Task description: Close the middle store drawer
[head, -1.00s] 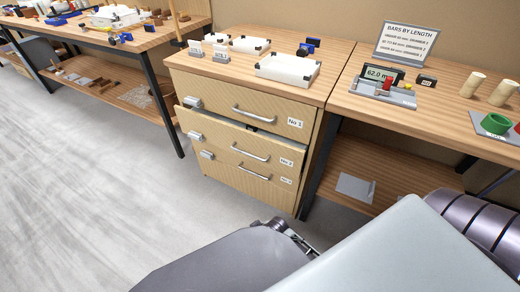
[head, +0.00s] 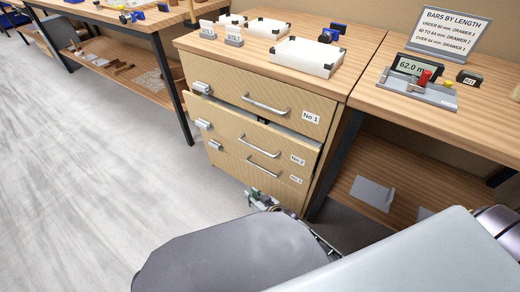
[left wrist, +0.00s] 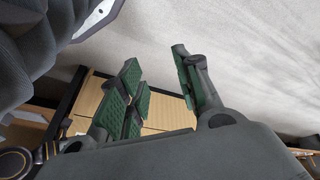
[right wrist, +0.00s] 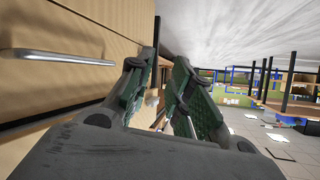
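The store cabinet has stacked drawers labelled No 1, No 2 and No 3. The middle drawer, No 2 (head: 245,140), sticks out a little, with a dark gap above its front. The top drawer (head: 262,98) and bottom drawer (head: 255,172) look flush. My right gripper (head: 262,198) is low by the cabinet's front, near the bottom drawer. In the right wrist view the right gripper (right wrist: 167,62) is open and empty, beside a drawer front with a bar handle (right wrist: 62,57). My left gripper (left wrist: 158,62) is open and empty in the left wrist view, and hidden in the head view.
White trays (head: 305,57) and small signs stand on the cabinet top. A bench at right carries a gauge (head: 418,67) and a sign (head: 443,33), with a shelf (head: 400,180) below. Another bench (head: 125,18) stands at left. The grey floor (head: 80,180) before them is clear.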

